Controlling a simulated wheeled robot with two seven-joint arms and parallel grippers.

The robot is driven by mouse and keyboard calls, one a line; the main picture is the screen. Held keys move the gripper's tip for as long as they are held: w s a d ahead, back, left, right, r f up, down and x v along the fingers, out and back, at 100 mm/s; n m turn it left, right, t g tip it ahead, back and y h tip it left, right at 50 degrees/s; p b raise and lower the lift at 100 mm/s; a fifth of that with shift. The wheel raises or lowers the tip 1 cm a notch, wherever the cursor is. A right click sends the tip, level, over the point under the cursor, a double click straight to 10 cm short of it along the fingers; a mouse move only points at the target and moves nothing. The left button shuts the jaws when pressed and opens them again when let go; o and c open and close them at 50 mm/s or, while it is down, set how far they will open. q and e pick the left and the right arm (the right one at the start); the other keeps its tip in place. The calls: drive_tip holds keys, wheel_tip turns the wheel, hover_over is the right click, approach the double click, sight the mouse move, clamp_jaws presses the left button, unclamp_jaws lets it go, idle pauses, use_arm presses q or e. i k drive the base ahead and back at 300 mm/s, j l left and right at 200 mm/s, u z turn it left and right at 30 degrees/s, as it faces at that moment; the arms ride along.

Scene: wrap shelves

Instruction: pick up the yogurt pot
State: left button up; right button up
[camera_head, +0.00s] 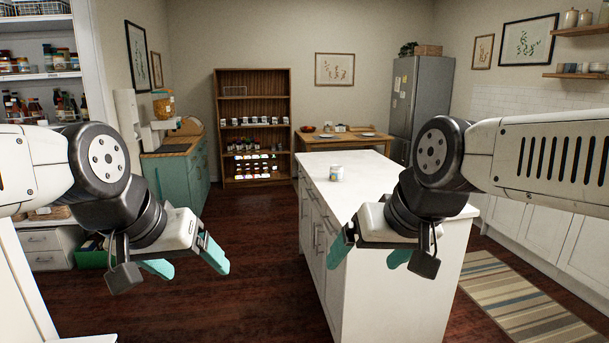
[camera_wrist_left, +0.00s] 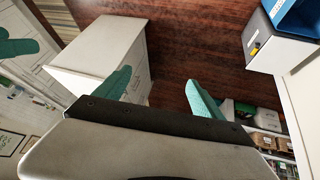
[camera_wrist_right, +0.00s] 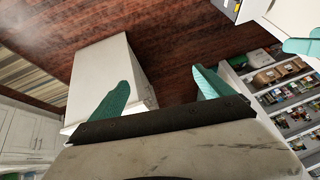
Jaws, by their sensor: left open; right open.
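A small pot with a pale, bluish label, which looks like the yogurt pot (camera_head: 336,173), stands upright on the white top of the kitchen island (camera_head: 365,185). Its label is too small to read. My left gripper (camera_head: 188,263) is open and empty above the floor, left of the island. My right gripper (camera_head: 370,255) is open and empty in front of the island, nearer to me than the pot and apart from it. The wrist views show the teal fingers of the left gripper (camera_wrist_left: 160,92) and right gripper (camera_wrist_right: 160,92) spread, with nothing between them. I cannot make out the pot there.
A wooden shelf unit (camera_head: 226,105) at the back holds rows of small pots and other goods. A wooden table (camera_head: 345,142) with plates stands beside the fridge (camera_head: 420,98). A teal cabinet (camera_head: 175,175) is at the left. Dark wood floor (camera_head: 255,235) lies open left of the island.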

sight(336, 171)
drive_tip(key=z, duration=0.4)
drive_tip(key=i+j+z, duration=0.2)
drive_tip(key=i+j, duration=0.55)
drive_tip(key=i, duration=0.3)
drive_tip(key=i+j+z, duration=0.25)
drive_tip(key=i+j, duration=0.6)
drive_tip(key=i, duration=0.15)
drive_tip(key=i+j+z, duration=0.2)
drive_tip(key=i+j, duration=0.7)
drive_tip(key=j, duration=0.2)
